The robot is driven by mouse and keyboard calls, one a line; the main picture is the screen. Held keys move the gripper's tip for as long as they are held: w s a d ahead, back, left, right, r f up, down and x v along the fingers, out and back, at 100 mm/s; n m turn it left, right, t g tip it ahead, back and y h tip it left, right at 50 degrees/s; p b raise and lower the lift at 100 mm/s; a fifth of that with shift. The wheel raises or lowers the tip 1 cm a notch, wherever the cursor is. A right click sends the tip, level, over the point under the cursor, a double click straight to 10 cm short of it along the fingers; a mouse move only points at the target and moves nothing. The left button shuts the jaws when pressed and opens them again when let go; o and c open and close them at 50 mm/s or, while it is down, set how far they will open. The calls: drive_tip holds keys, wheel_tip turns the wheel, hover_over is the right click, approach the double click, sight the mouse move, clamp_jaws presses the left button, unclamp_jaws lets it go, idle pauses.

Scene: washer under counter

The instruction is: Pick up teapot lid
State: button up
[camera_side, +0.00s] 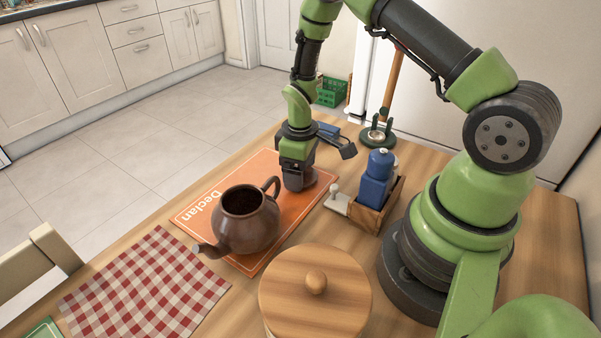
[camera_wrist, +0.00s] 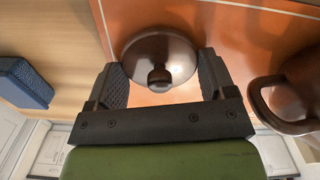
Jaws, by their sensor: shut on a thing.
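The brown teapot (camera_side: 250,232) stands open on the orange mat, its top uncovered and its spout toward the front left. Part of it shows at the right of the wrist view (camera_wrist: 300,92). The round brown teapot lid (camera_wrist: 160,48), with a small knob, is between my fingers in the wrist view, over the orange mat. My gripper (camera_side: 299,180) points down behind the teapot and is shut on the lid. In the side view the gripper hides much of the lid, and I cannot tell whether the lid touches the mat.
The orange mat (camera_side: 190,217) reads "Declan". A wooden caddy (camera_side: 379,208) with a blue bottle stands right of my gripper. A round wooden-lidded canister (camera_side: 336,300) is in front. A checkered cloth (camera_side: 145,292) lies front left. A green-based stand (camera_side: 377,137) is behind.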

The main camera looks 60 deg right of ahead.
drive_tip(key=shift+n, duration=0.3)
drive_tip(key=r, duration=1)
drive_tip(key=shift+w+a, duration=0.15)
drive_tip(key=shift+a, duration=0.2)
drive_tip(key=a+r+n, duration=0.1)
drive_tip(key=a+n, duration=0.1)
drive_tip(key=n, duration=0.1)
drive_tip(key=a+r+n, duration=0.1)
drive_tip(key=a+n, duration=0.2)
drive_tip(key=a+r+n, duration=0.1)
drive_tip(key=a+n, duration=0.1)
drive_tip(key=a, duration=0.1)
drive_tip(key=shift+w+a+r+n, duration=0.15)
drive_tip(key=shift+w+a+n, duration=0.1)
drive_tip(key=shift+w+n, duration=0.15)
drive_tip(key=s+a+r+n, duration=0.2)
drive_tip(key=a+r+n, duration=0.1)
drive_tip(key=a+n, duration=0.55)
drive_tip(key=shift+n, duration=0.35)
drive_tip(key=shift+d+f, duration=0.1)
drive_tip(key=shift+f, duration=3.05)
drive_tip(key=shift+f, duration=0.15)
drive_tip(key=o, duration=0.9)
drive_tip(key=shift+c, duration=0.2)
